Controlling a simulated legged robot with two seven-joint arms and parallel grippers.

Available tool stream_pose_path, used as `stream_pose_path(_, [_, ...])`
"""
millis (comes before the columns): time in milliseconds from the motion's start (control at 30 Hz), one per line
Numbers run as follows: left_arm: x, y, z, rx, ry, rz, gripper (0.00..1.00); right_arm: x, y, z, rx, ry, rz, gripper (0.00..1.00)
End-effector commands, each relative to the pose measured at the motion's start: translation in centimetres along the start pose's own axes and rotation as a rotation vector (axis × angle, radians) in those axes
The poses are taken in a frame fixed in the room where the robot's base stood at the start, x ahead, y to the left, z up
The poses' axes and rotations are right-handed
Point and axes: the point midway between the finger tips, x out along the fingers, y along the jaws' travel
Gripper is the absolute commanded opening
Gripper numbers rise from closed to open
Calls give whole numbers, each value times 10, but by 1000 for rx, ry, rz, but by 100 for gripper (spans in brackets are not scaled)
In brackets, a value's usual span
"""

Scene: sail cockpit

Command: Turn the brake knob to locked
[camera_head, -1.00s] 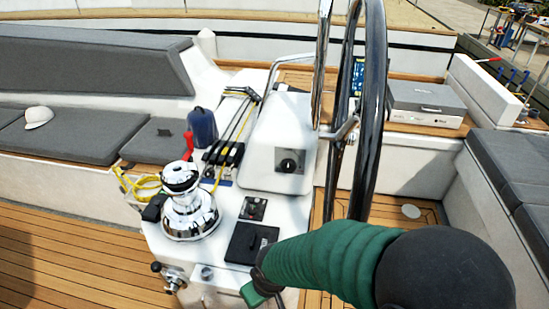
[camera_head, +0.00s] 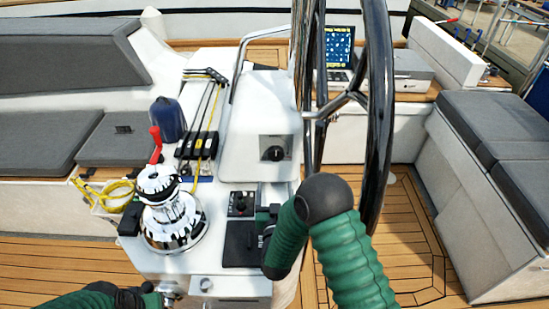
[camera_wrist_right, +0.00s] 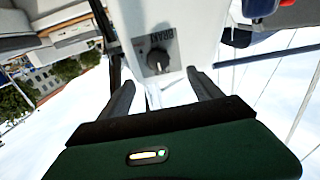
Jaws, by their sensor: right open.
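The brake knob (camera_head: 273,153) is a round black knob on a grey plate on the front of the white pedestal (camera_head: 258,112). In the right wrist view the knob (camera_wrist_right: 158,60) sits on a plate lettered BRAKE. My right gripper (camera_wrist_right: 161,84) is open and empty, and its two dark fingers point toward the knob from either side, apart from it. In the head view the right gripper (camera_head: 268,205) is below the knob, partly hidden by my green forearm. My left arm shows at the bottom left; its jaws are not clear. The knob's setting is too small to read.
A chrome winch (camera_head: 168,207) with a red-handled lever stands left of the right gripper. The large black steering wheel (camera_head: 378,110) rises close on the right. A black panel (camera_head: 241,243) lies below. Rope clutches (camera_head: 198,145) and a yellow rope (camera_head: 108,192) are at left.

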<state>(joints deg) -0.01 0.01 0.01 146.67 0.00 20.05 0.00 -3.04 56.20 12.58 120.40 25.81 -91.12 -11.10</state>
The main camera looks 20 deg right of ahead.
Motion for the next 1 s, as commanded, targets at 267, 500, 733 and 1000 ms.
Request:
stream_pose_path(267, [-4, 0, -1, -1, 0, 0, 0, 75, 2, 0, 3, 1, 1, 74])
stream_pose_path(500, [-5, 0, -1, 0, 0, 0, 0, 127, 0, 0, 0, 0, -1, 74])
stream_pose_path(733, [-5, 0, -1, -1, 0, 0, 0, 142, -1, 0, 0, -2, -3, 74])
stream_pose_path(1000, [-5, 0, -1, 0, 0, 0, 0, 142, -1, 0, 0, -2, -3, 62])
